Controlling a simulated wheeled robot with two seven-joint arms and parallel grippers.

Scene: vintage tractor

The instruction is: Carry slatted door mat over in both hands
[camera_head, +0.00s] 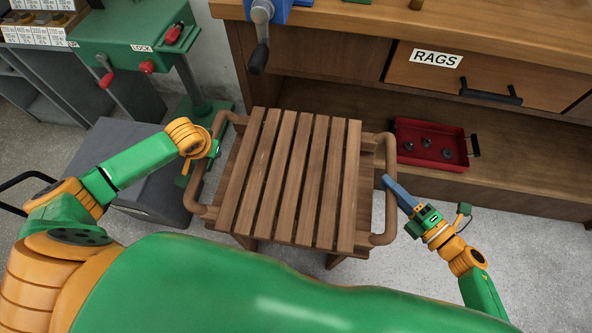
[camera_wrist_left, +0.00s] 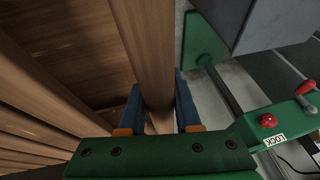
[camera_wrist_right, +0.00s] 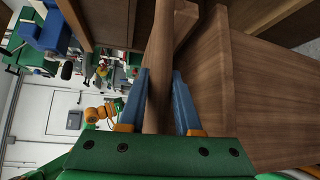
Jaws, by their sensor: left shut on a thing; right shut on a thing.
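The slatted door mat (camera_head: 290,180) is a brown wooden panel of several parallel slats with a rounded bar handle on each side. It is in the middle of the head view, in front of my body. My left gripper (camera_head: 212,150) is shut on the left handle; in the left wrist view its blue fingers (camera_wrist_left: 160,105) stand on both sides of the bar. My right gripper (camera_head: 388,182) is shut on the right handle, and its fingers (camera_wrist_right: 160,100) flank the bar in the right wrist view. Brown wooden legs show below the mat; what they belong to is partly hidden.
A wooden workbench (camera_head: 540,55) with a RAGS drawer (camera_head: 455,75) stands behind. A red tray (camera_head: 430,145) with small dark parts sits on its lower shelf. A grey box (camera_head: 120,150) and a green LOCK stand (camera_head: 135,35) are at left. Floor at right (camera_head: 530,230) is clear.

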